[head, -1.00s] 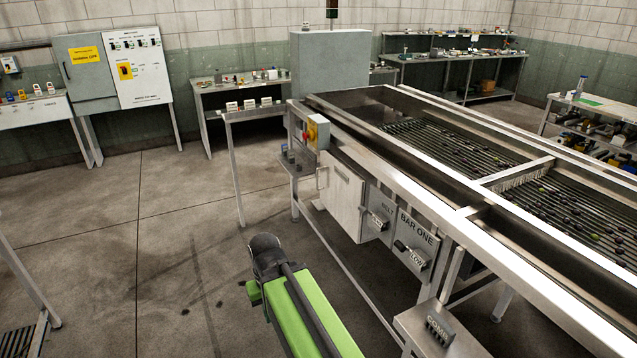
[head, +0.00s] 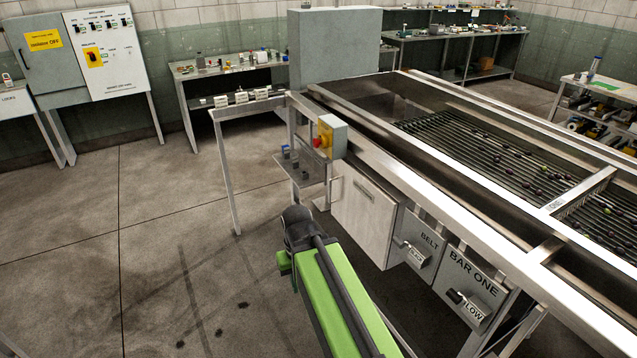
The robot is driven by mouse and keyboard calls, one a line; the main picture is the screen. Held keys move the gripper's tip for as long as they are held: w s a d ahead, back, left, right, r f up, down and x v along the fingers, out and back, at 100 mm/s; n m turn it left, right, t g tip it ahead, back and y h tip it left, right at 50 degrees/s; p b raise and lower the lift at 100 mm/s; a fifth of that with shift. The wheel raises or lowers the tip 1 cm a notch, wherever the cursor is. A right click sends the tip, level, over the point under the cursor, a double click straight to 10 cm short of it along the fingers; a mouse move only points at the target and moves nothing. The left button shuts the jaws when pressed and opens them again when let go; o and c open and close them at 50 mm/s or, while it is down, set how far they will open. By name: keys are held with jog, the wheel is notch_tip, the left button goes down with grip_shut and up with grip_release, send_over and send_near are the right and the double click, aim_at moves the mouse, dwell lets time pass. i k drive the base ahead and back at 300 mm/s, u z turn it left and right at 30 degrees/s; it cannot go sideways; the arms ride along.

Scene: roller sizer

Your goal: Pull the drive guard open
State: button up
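A plain pale panel, which looks like the drive guard (head: 362,222), stands upright on the near side of the sizer, left of the BELT plate. It looks closed against the frame. A light bar-shaped handle (head: 335,190) shows at its left edge. My green arm reaches up from the bottom of the view and ends in a dark joint just left of and nearer than the panel. My gripper's fingers do not show, so whether they touch the handle cannot be seen.
A red and yellow isolator switch (head: 325,137) sits above the panel on a post, with a small shelf (head: 303,165) beside it. The BELT (head: 420,245) and BAR ONE (head: 472,285) plates with levers are to the right. The floor (head: 150,240) at left is open.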

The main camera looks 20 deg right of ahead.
aim_at(368, 213)
jog(key=u, duration=0.5)
jog(key=i, duration=1.2)
jog(key=u, duration=0.85)
